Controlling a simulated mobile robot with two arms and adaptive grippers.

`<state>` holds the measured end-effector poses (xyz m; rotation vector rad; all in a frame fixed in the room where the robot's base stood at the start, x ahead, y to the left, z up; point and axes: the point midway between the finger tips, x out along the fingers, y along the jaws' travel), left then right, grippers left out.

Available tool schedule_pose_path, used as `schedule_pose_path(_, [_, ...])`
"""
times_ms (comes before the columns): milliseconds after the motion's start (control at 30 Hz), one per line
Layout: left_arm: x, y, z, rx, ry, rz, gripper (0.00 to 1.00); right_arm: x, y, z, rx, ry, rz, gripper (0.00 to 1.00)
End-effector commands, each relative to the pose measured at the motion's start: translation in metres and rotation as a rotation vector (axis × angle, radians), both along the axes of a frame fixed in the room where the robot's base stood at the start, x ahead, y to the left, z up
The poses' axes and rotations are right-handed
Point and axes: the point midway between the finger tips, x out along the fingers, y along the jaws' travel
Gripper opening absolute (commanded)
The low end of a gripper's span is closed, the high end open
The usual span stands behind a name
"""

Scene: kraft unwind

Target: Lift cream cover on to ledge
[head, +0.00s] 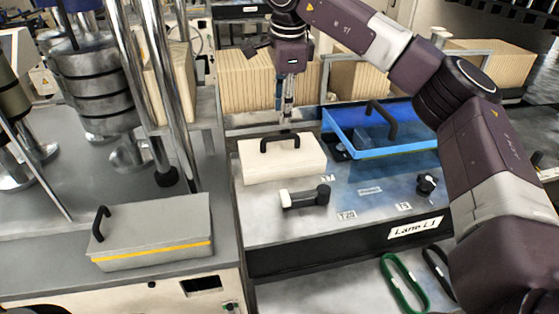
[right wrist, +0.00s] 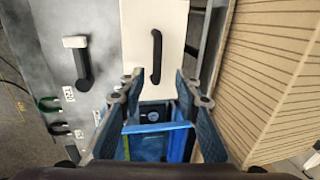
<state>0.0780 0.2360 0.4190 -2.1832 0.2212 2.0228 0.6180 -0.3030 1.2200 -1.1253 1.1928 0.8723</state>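The cream cover (head: 262,169) is a pale flat box with a black bar handle (head: 282,140) on top. It sits on the grey bench panel left of the blue tray. My right gripper (head: 288,112) points down just behind the cover's handle in the head view. In the right wrist view, its fingers (right wrist: 157,80) are spread with nothing between the tips, and the cover (right wrist: 138,25) with its handle (right wrist: 156,57) lies ahead of them. I cannot tell for sure which surface is the ledge. My left gripper is not in view.
An open blue tray (head: 395,152) with a black handle stands right of the cover. A black-and-white lever (head: 304,197) and a knob (head: 427,184) are in front. A grey box with a yellow stripe (head: 152,232) is at left. Cardboard stacks (head: 250,84) stand behind.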

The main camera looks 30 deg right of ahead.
Motion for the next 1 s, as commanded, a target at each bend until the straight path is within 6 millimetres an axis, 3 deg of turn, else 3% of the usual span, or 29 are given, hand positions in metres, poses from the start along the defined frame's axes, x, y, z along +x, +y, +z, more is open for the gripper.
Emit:
schedule_pose_path(33, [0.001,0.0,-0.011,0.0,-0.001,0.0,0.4,0.0,0.0,-0.011,0.0,0.0,0.0,0.3])
schedule_pose_path(167, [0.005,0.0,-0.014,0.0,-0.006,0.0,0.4,0.0,0.0,-0.018,-0.001,0.001,0.0,0.3])
schedule_pose_path(400, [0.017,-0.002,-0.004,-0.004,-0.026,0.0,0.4,0.004,-0.001,-0.041,0.0,0.002,0.0,0.3])
schedule_pose_path(700, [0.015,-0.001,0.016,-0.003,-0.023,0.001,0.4,0.009,-0.001,-0.082,0.0,0.002,0.0,0.3])
schedule_pose_path(1000, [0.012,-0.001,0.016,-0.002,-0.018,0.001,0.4,0.011,-0.001,-0.092,0.0,0.0,0.0,0.3])
